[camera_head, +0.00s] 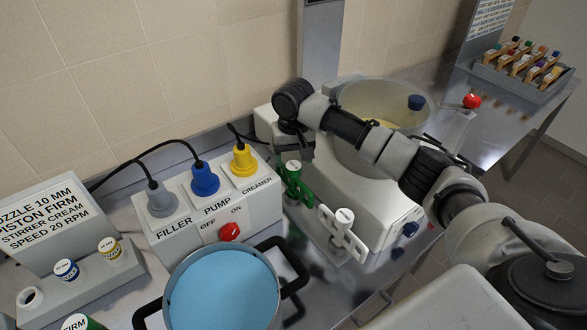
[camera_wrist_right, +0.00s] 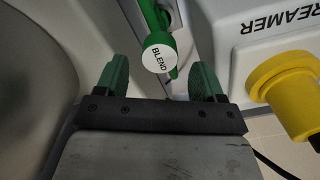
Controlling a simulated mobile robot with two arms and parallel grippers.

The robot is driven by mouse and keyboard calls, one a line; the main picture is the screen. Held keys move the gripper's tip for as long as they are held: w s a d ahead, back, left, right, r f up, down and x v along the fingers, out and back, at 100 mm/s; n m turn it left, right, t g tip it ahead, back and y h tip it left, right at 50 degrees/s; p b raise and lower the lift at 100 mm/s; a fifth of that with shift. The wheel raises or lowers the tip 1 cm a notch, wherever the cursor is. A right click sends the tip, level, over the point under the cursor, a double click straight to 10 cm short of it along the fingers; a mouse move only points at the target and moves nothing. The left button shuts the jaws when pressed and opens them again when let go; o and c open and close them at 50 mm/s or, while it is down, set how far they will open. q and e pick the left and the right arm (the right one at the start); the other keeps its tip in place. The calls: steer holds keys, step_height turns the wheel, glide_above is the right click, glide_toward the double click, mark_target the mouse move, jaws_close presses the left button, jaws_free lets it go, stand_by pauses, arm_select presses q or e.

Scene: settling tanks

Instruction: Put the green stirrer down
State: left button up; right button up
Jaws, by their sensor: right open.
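The green stirrer (camera_head: 297,189), with a white round cap, stands upright at the back of a pale stand beside the white machine. Its cap reads BLEND in the right wrist view (camera_wrist_right: 157,52). My right gripper (camera_wrist_right: 160,77) is open, its two green fingers apart with the cap just ahead of and between their tips. Neither finger touches the cap in that view. In the head view my right gripper (camera_head: 293,153) is just above and behind the stirrer, its fingertips partly hidden. A white stirrer (camera_head: 343,232) stands in front of the green one. My left gripper is out of view.
A pot of blue liquid (camera_head: 222,290) stands at the front. The socket box with a yellow plug (camera_head: 243,160) is close left of my right gripper. A mixer bowl (camera_head: 375,104) is behind my right arm. A rack of bottles (camera_head: 522,72) stands far right.

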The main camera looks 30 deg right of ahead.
step_height(320, 180, up, 7)
steer(key=shift+b, duration=0.4)
steer(key=shift+r, duration=0.1)
